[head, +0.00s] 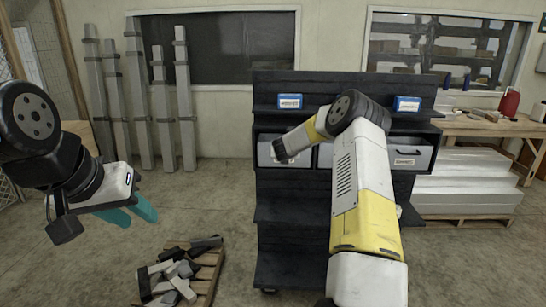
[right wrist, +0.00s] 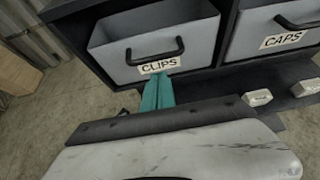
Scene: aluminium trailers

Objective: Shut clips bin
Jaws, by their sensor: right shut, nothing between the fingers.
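The clips bin (right wrist: 120,62) is a grey bin with a black handle and a CLIPS label, in the left bay of a dark shelf rack. Its open top shows in the right wrist view; how far it stands out is hard to judge. It also shows in the head view (head: 266,153), partly behind my right arm. My right gripper (right wrist: 158,88) has its teal fingers together and empty, in front of the bin just below the label; contact cannot be told. My left gripper (head: 131,215) is open and empty at the left, away from the rack.
The caps bin (right wrist: 262,38) sits to the right of the clips bin, and another labelled bin (head: 409,158) is farther right. Small pale pieces (right wrist: 257,97) lie on the shelf below. A pallet of metal offcuts (head: 207,272) is on the floor at the left.

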